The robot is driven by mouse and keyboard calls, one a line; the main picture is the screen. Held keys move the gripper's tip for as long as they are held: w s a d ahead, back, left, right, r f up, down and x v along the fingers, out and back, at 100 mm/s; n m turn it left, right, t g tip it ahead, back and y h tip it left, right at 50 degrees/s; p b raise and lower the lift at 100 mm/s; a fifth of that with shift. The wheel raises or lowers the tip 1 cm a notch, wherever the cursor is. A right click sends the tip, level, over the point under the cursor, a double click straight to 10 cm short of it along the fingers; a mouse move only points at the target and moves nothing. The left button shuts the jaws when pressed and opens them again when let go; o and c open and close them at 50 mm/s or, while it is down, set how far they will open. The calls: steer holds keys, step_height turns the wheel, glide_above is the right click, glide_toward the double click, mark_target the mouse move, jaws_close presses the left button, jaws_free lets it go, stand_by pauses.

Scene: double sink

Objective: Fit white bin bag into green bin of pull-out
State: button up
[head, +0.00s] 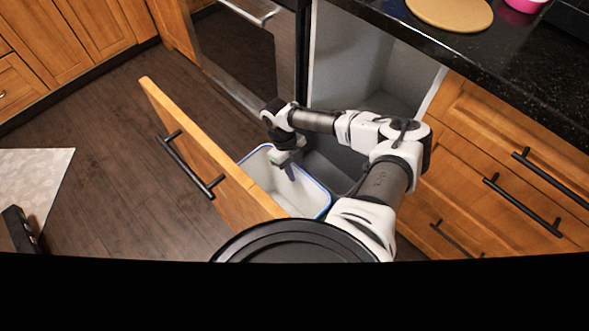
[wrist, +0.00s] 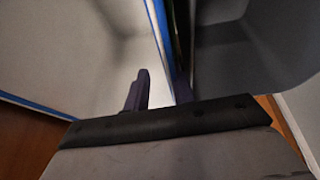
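The pull-out stands open, with its wooden front panel (head: 205,160) and black handle. Just behind the panel is a bin whose inside is covered by a smooth white lining, likely the white bin bag (head: 268,175), with a blue band along its rim. The lining also fills the left of the wrist view (wrist: 75,50). The bin's green outer wall is almost wholly hidden; only a thin dark strip shows beyond the rim. My gripper (head: 289,168) points down at the bin's inner edge. In the wrist view its dark fingers (wrist: 160,90) are apart, seemingly one on each side of the blue rim.
A dark grey bin (wrist: 240,50) stands right beside the lined one, on the cabinet side. The open cabinet (head: 350,60) is behind it. Drawers (head: 500,170) and a black countertop (head: 480,60) are at the right.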

steer(key=v, duration=1.2)
steer(key=shift+r, duration=0.15)
steer(key=shift+s, duration=0.1)
